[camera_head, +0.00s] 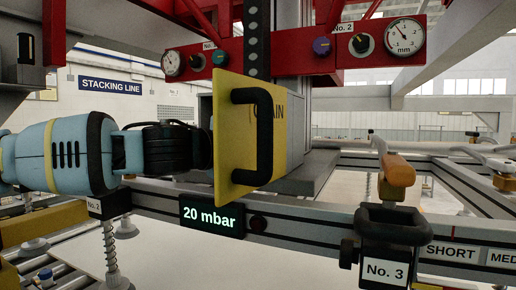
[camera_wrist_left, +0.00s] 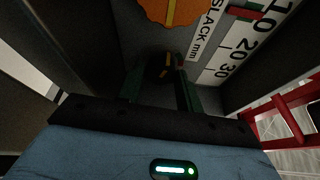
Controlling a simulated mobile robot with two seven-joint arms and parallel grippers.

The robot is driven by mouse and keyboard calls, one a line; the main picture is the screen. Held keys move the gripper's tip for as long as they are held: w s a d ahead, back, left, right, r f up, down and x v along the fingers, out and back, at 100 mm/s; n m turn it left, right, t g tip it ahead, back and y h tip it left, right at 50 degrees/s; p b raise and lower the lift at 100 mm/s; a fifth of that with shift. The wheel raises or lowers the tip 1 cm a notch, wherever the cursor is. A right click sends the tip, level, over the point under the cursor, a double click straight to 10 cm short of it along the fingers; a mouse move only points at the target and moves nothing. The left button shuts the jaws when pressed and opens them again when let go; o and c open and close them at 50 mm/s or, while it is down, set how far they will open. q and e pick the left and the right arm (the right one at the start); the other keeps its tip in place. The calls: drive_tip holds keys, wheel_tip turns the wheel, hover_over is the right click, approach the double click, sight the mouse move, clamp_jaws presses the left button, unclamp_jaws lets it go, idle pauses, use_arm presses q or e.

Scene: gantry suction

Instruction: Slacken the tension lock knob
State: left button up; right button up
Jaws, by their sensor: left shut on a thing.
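My left arm reaches in from the left in the head view, and its gripper is hidden there behind the yellow panel (camera_head: 232,135) with a black handle. In the left wrist view my left gripper (camera_wrist_left: 163,75) is shut on a small dark knob (camera_wrist_left: 165,66) with orange marks, apparently the tension lock knob and mostly hidden by the fingers. An orange round wheel (camera_wrist_left: 172,8) with a yellow line is just beyond it. To its right is a white scale (camera_wrist_left: 232,50) marked SLACK mm, with a red pointer (camera_wrist_left: 244,13) near the 10 end. My right gripper is not in view.
Dark walls enclose the space around the left gripper. A red beam (camera_head: 290,58) with gauges and small knobs crosses above the panel. A 20 mbar display (camera_head: 211,215) sits on the rail below. An orange-handled clamp (camera_head: 397,172) labelled No. 3 stands at the right.

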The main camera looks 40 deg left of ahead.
use_arm(q)
drive_tip(key=o, duration=0.9)
drive_tip(key=shift+o, duration=0.4)
drive_tip(key=s, duration=0.2)
drive_tip(key=s+p, duration=0.1)
drive_tip(key=s, duration=0.1)
drive_tip(key=s+a, duration=0.1)
drive_tip(key=s, duration=0.1)
drive_tip(key=shift+r+p, duration=0.3)
drive_tip(key=shift+r, duration=0.05)
drive_tip(key=shift+s, duration=0.75)
drive_tip(key=shift+s+f+p, duration=0.1)
drive_tip(key=shift+f+p, duration=0.05)
drive_tip(key=shift+p, duration=0.15)
